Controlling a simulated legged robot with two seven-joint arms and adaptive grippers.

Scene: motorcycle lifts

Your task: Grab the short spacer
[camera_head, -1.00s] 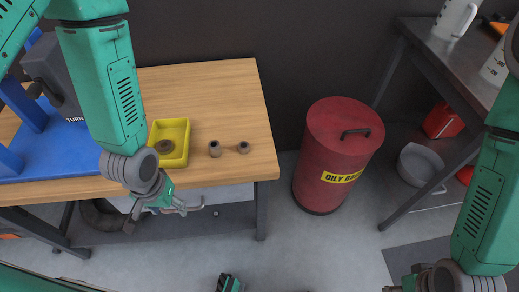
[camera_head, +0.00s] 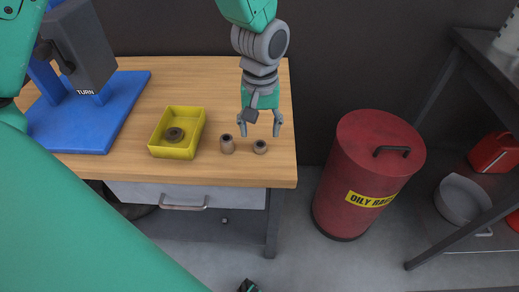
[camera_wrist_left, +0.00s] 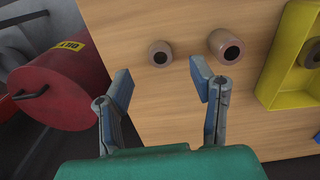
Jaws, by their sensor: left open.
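The short spacer (camera_head: 260,147), a small brown-grey ring with a dark hole, stands on the wooden bench top near its right front edge. It also shows in the left wrist view (camera_wrist_left: 160,53). A taller spacer (camera_head: 227,144) stands just left of it and shows in the left wrist view (camera_wrist_left: 228,45). My left gripper (camera_head: 260,130) is open and empty, with its fingers spread around the line to the short spacer. In the left wrist view the short spacer lies beyond the gap between the fingertips (camera_wrist_left: 161,78), not between them. My right gripper is out of view.
A yellow tray (camera_head: 158,152) holding a dark ring (camera_head: 174,135) is left of the spacers. A blue stand (camera_head: 75,125) with a grey machine (camera_head: 82,45) is farther left. A red oily rags bin (camera_head: 365,170) stands on the floor right of the bench.

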